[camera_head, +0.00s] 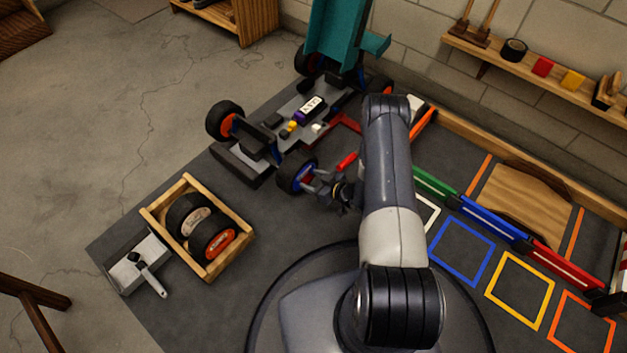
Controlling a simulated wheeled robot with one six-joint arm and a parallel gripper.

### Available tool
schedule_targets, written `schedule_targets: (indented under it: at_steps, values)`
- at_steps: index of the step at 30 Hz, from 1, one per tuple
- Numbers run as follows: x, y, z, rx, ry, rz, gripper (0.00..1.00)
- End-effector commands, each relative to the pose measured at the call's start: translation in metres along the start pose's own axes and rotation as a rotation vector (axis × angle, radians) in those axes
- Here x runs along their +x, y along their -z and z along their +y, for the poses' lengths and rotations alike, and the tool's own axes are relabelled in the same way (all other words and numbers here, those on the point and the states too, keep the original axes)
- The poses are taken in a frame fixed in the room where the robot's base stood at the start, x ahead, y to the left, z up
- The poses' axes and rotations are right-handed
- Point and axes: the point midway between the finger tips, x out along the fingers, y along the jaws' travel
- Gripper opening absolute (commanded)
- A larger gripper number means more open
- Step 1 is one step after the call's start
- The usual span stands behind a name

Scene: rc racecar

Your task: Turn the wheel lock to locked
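The racecar (290,125) stands on the dark mat with its teal body shell (336,38) raised at the far end. A black wheel with a blue hub (297,176) is at the car's near right corner. My gripper (309,181) is right at this wheel's outer face, its two fingers pointing left at the hub. The fingers look somewhat apart, but whether they close on something at the hub is too small to tell. The wheel lock cannot be made out clearly; the fingers may cover it. A red bar (347,161) shows just behind my gripper.
A wooden crate (154,219) with two wheels and a grey tray (122,275) with a white-handled tool lie at the lower left. Coloured outlined squares (462,250) and green, blue and red rails are at the right. A wooden shelf (540,75) runs along the wall.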

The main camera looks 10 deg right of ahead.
Motion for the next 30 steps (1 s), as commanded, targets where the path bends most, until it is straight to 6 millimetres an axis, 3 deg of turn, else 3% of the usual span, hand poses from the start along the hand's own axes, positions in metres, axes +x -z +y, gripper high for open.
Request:
schedule_targets:
  at_steps: [13,23,30]
  values:
    - [-0.0003,-0.0003,-0.0001,0.0,0.0,0.0,0.19]
    - [-0.0004,-0.0005,0.001,0.046,0.019,-0.001,0.19]
    - [-0.0004,-0.0012,0.0039,0.185,0.076,0.0,0.19]
